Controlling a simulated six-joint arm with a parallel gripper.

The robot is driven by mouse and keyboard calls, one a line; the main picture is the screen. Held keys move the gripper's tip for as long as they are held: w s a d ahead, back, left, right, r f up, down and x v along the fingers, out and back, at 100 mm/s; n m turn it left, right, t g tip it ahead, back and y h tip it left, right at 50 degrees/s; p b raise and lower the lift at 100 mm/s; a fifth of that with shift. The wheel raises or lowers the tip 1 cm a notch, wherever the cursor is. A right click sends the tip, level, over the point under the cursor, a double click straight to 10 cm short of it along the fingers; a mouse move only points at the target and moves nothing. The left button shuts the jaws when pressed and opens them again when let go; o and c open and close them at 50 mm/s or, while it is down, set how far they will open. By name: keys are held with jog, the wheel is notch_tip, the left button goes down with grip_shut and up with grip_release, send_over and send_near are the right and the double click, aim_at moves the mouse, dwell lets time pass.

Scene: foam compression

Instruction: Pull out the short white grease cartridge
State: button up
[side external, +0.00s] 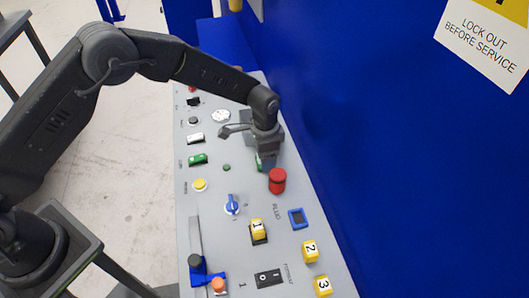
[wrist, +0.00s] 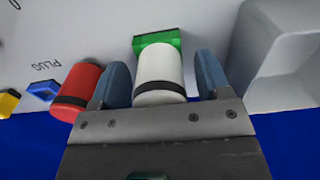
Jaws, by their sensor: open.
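The short white grease cartridge (wrist: 159,72) stands out of a green holder (wrist: 155,42) in the wrist view, with a dark band near its near end. My gripper (wrist: 159,82) is open, with one blue-grey finger on each side of the cartridge. Small gaps seem to show between the fingers and the white body; contact is hard to judge. In the side external view my gripper (side external: 266,158) points down at the panel beside the red cylinder. There it hides the white cartridge, and only a bit of green shows by the fingers.
A red cylinder with a dark band (wrist: 76,90) stands close beside my gripper; it also shows in the side view (side external: 277,181). A grey box-like block (wrist: 280,60) is on the other side. The panel (side external: 212,170) carries several switches, knobs and yellow numbered blocks. A blue wall (side external: 350,120) runs alongside.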

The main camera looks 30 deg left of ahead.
dwell(0.8)
jog(key=c, duration=1.2)
jog(key=shift+r, duration=3)
